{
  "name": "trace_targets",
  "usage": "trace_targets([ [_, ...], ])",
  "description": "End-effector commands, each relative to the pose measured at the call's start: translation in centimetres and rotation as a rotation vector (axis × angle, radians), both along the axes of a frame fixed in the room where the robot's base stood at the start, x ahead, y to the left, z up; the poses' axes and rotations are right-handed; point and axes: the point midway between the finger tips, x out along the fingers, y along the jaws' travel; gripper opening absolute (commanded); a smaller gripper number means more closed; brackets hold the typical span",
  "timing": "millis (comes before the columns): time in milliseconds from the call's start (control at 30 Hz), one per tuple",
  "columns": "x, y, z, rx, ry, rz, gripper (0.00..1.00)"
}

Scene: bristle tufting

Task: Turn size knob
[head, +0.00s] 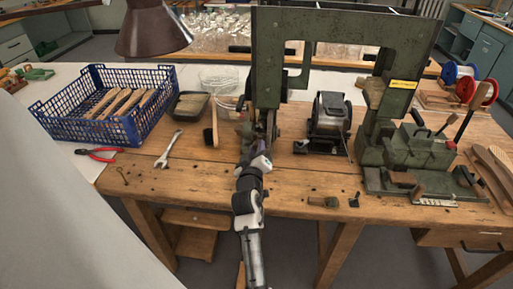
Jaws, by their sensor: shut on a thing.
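A dark green tufting machine (267,62) stands at the middle of the wooden bench. My gripper (262,141) is in front of the lower part of its column, at the dark mechanism there. It is shut on a small part at the machine's front, which fits the size knob. The knob itself is hidden behind my gripper and too small to make out, so I cannot tell its setting. My arm reaches up to it from the bottom of the picture.
A blue crate (60,119) of wooden brush backs, red pliers (97,153), a wrench (168,149) and a black tray (188,105) lie left. A motor (331,118) and green machine base (413,155) stand right. The front bench strip is mostly clear.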

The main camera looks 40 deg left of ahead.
Motion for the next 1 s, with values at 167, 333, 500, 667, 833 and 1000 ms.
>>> trace_targets([
  [167, 0.03, -0.07, 0.04, -0.086, -0.050, -0.001, 0.04],
  [333, -0.01, -0.03, -0.01, -0.138, -0.083, 0.000, 0.04],
  [500, -0.03, -0.01, -0.04, -0.164, -0.099, 0.000, 0.04],
  [667, -0.04, 0.01, -0.06, -0.169, -0.103, 0.001, 0.04],
  [833, -0.04, 0.01, -0.07, -0.169, -0.103, 0.001, 0.04],
  [1000, -0.04, 0.01, -0.07, -0.168, -0.102, 0.001, 0.37],
])
